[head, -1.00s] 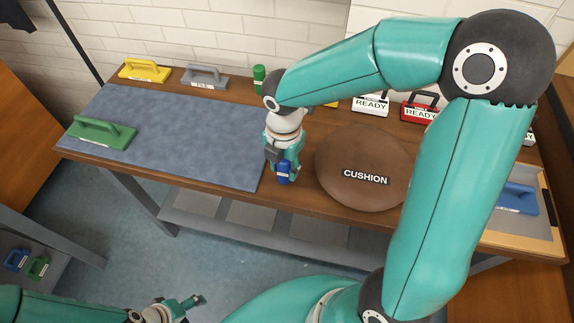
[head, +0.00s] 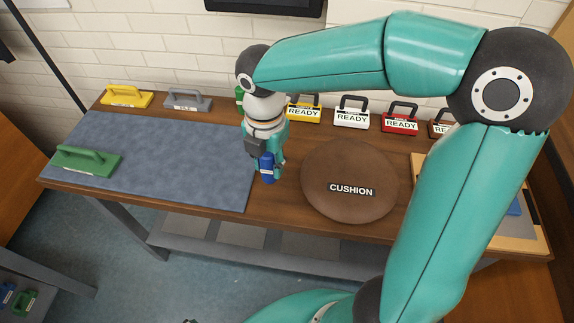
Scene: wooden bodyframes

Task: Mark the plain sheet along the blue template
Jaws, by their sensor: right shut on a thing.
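A blue-grey plain sheet (head: 180,165) lies flat on the left part of the wooden table. My right gripper (head: 267,165) is shut on a small blue marker-like object (head: 267,172), held upright just right of the sheet's right edge. I cannot tell whether its tip touches the table. The blue template (head: 515,206) is in a tray at the far right, mostly hidden behind my right arm. A green template with a handle (head: 86,160) lies on the sheet's left end. Of my left gripper only a tiny tip shows at the bottom edge.
A round brown cushion (head: 345,205) lies right of my right gripper. Yellow (head: 126,98) and grey (head: 187,102) handled tools stand at the back left. White (head: 351,115) and red (head: 400,121) READY blocks line the back. A green object (head: 239,96) is partly hidden behind my arm.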

